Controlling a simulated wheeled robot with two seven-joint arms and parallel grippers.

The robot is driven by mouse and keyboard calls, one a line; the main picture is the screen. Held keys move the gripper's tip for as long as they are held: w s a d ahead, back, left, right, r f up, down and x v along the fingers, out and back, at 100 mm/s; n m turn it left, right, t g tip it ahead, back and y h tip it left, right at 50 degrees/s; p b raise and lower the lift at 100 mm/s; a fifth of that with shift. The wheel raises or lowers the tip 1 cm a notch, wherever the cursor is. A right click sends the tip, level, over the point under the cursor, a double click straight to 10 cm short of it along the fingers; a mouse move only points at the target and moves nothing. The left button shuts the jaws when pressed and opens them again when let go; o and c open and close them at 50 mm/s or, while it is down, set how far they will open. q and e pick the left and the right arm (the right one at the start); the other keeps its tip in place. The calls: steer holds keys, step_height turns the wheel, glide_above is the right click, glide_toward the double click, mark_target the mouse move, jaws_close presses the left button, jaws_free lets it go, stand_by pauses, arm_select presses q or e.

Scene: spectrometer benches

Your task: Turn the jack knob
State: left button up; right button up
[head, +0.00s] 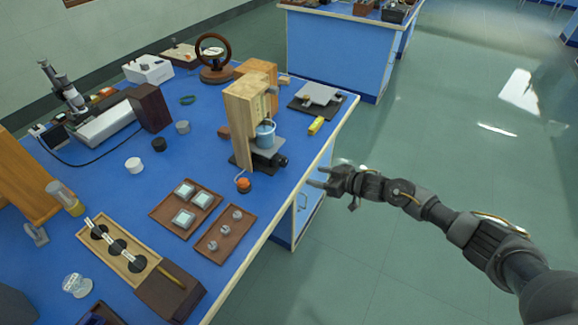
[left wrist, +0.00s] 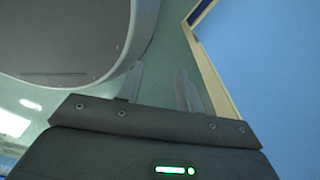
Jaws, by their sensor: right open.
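The jack (head: 266,150) is a small stand with a grey top plate and a dark base, near the table's right edge beside a wooden frame. A blue cup (head: 265,134) stands on it. A dark part that looks like the jack knob (head: 282,160) sticks out at its lower right. My right gripper (head: 312,176) is open and empty, just off the table edge, to the right of the knob and apart from it. My left gripper (left wrist: 158,72) shows only in the left wrist view, with its fingers apart and nothing between them.
The wooden frame (head: 240,122) rises left of the jack. A small orange-topped item (head: 243,185) and a brown tray with pegs (head: 218,234) lie nearer. A yellow block (head: 316,126) lies behind the jack. The floor right of the table is clear.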

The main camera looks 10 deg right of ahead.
steer(key=n+g+y, duration=0.1)
steer(key=n, duration=0.1)
glide_toward(286, 163)
steer(key=s+d, duration=0.1)
steer(key=d, duration=0.1)
steer(key=x, duration=1.1)
steer(key=shift+a+r+p, duration=0.2)
steer(key=shift+r+p, duration=0.1)
steer(key=shift+r, duration=0.15)
arm_select(q)
steer(key=shift+s+r, duration=0.15)
steer(key=shift+s, duration=0.65)
arm_select(e)
steer(key=shift+s, duration=0.1)
steer(key=shift+m, duration=0.3)
steer(key=c, duration=1)
arm_select(q)
steer(key=shift+s, duration=0.1)
